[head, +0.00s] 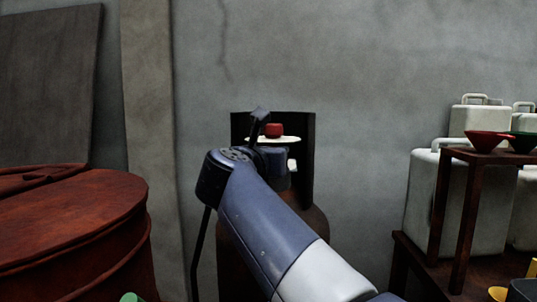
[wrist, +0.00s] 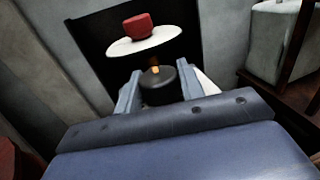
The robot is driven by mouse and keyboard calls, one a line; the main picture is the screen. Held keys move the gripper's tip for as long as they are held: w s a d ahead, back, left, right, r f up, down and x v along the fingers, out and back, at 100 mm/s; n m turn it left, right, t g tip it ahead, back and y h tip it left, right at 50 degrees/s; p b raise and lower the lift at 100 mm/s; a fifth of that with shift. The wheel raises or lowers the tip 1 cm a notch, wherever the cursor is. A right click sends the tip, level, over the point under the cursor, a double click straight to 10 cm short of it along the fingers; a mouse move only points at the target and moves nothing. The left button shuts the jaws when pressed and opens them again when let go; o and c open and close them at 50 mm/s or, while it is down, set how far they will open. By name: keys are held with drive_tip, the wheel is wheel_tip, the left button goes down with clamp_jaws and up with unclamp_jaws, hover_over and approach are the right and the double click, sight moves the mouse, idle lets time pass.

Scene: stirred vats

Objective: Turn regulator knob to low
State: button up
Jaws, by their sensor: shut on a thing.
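The regulator knob (wrist: 160,92) is a dark round knob with a small orange mark (wrist: 155,70) at its far top edge. In the wrist view it sits between the two blue-grey fingers of my gripper (wrist: 157,84), which are shut on it. Just beyond it is a white disc (wrist: 120,46) with a red block-like piece (wrist: 138,26) above it. In the head view the red piece (head: 273,130) and white disc (head: 262,139) show against a black panel (head: 306,180). My arm hides the knob there.
A large rusty red drum (head: 75,215) stands at the left. At the right, white jugs (head: 425,200) stand by a dark wooden stand (head: 467,205) holding a red funnel (head: 487,140) and a green one (head: 523,142). A grey wall (head: 370,90) rises behind the panel.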

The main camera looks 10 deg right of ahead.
drive_tip(key=o, duration=0.6)
drive_tip(key=shift+f, duration=0.25)
drive_tip(key=o, duration=0.4)
drive_tip(key=shift+r, duration=0.15)
drive_tip(key=shift+c, duration=0.2)
drive_tip(key=p+v, duration=0.1)
drive_tip(key=v, duration=1)
drive_tip(key=shift+w, duration=0.2)
drive_tip(key=b+x, duration=0.1)
drive_tip(key=x, duration=0.9)
drive_tip(key=shift+w+d, duration=0.25)
drive_tip(key=shift+w, duration=0.05)
drive_tip(key=shift+s+a, duration=0.1)
drive_tip(key=shift+s, duration=0.05)
